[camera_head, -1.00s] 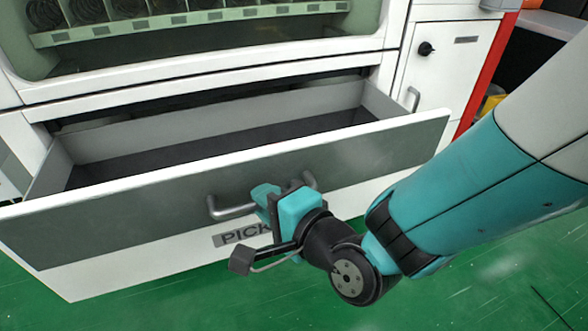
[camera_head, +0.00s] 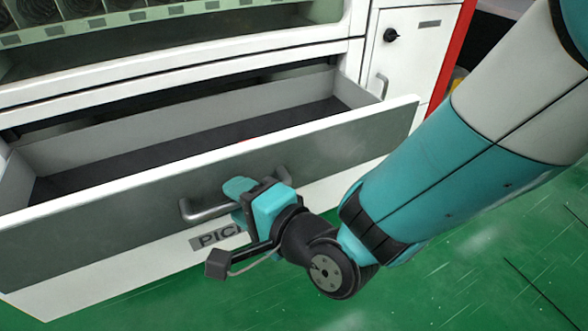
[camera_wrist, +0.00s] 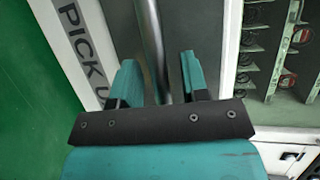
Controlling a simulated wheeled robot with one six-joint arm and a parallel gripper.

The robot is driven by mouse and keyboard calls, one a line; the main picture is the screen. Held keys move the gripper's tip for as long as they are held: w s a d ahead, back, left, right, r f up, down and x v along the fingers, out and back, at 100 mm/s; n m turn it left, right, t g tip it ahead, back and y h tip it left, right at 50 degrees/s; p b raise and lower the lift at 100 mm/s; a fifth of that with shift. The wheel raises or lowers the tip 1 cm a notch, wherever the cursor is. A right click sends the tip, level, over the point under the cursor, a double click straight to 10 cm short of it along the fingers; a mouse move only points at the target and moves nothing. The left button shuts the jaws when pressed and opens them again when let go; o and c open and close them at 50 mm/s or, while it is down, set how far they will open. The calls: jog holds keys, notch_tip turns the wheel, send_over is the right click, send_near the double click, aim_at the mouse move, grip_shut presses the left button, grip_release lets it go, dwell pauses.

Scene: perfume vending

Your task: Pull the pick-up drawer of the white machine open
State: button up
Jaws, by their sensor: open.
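The pick-up drawer (camera_head: 100,225) of the white machine stands pulled out. It has a grey front with a pale rim, and its dark floor shows from above. Its grey bar handle (camera_head: 205,212) is on the front, above a "PICK UP" label partly hidden by my gripper. My gripper (camera_head: 240,195) is at the handle's middle and hides part of it. In the wrist view the handle bar (camera_wrist: 150,35) passes between the two teal fingers of my gripper (camera_wrist: 158,70), with gaps on both sides. The fingers are open.
The white machine's body (camera_head: 180,65) rises behind the drawer, with product shelves above. A side panel (camera_head: 405,60) with a black knob and a small handle is at the right, edged in red. Green floor (camera_head: 450,290) is clear in front.

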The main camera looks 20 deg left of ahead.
jog(key=b+v, duration=1.7)
jog(key=b, duration=0.2)
jog(key=shift+d+b, duration=0.15)
jog(key=shift+b, duration=0.25)
jog(key=shift+s, duration=0.1)
